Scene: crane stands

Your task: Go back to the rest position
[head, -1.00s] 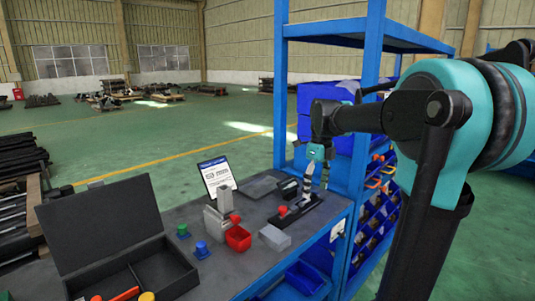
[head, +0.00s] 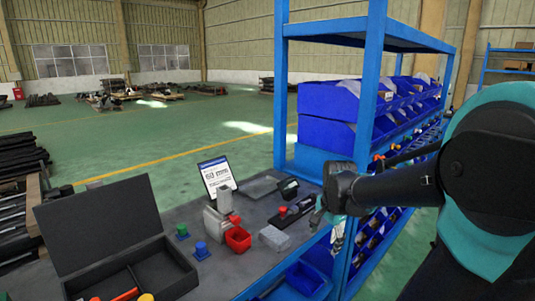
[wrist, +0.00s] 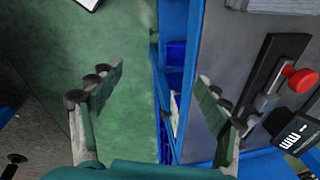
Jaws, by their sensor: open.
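My gripper (head: 337,228) is at the right edge of the grey workbench (head: 180,218) in the head view, beside the blue shelf frame. In the wrist view my gripper (wrist: 157,85) has its two fingers spread wide with nothing between them. Beyond the fingers I see green floor, a blue frame and part of the bench top. A black fixture with a red knob (wrist: 300,80) lies on the bench to the right of the fingers, apart from them.
An open black case (head: 100,225) stands at the bench's left. The blue shelf (head: 371,80) with blue bins (head: 328,134) rises close to my arm. Open floor lies behind.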

